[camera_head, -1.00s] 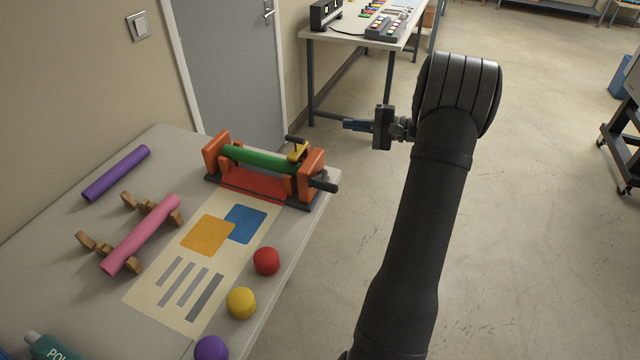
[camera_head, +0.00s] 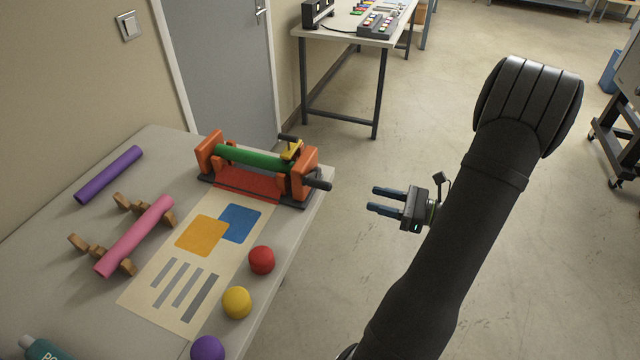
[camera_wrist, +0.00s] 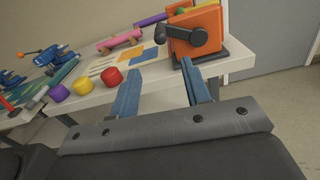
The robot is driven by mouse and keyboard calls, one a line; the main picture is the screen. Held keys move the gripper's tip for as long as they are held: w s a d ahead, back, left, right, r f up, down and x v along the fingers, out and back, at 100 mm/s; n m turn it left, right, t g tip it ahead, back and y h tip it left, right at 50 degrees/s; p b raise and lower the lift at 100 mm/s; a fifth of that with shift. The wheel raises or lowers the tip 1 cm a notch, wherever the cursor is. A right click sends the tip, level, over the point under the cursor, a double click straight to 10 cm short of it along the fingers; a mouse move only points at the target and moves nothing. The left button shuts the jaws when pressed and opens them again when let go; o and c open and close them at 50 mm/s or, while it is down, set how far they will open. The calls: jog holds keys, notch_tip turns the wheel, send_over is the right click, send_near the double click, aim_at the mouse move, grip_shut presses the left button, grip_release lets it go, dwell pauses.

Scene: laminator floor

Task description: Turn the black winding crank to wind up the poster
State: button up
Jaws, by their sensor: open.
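The black winding crank (camera_head: 318,182) sticks out from the right end of the orange winder (camera_head: 304,172), which carries a green roller (camera_head: 250,156). In the wrist view the crank (camera_wrist: 190,40) lies across the face of the orange end block (camera_wrist: 208,22), above and beyond my fingertips. The poster (camera_head: 190,262) lies flat on the table, its far end at the red part of the winder. My gripper (camera_head: 374,199) is open and empty, off the table's right edge, apart from the crank, with its blue fingers pointing left toward the winder.
On the table (camera_head: 70,245), a pink roll (camera_head: 135,236) rests on wooden stands and a purple roll (camera_head: 109,174) lies behind. Red (camera_head: 262,260), yellow (camera_head: 237,302) and purple (camera_head: 208,349) round-topped pieces line the right edge. The floor around my gripper is clear.

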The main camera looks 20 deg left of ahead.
aim_at(307, 181)
jog(key=a, duration=1.5)
jog(key=shift+a, duration=0.3)
grip_shut()
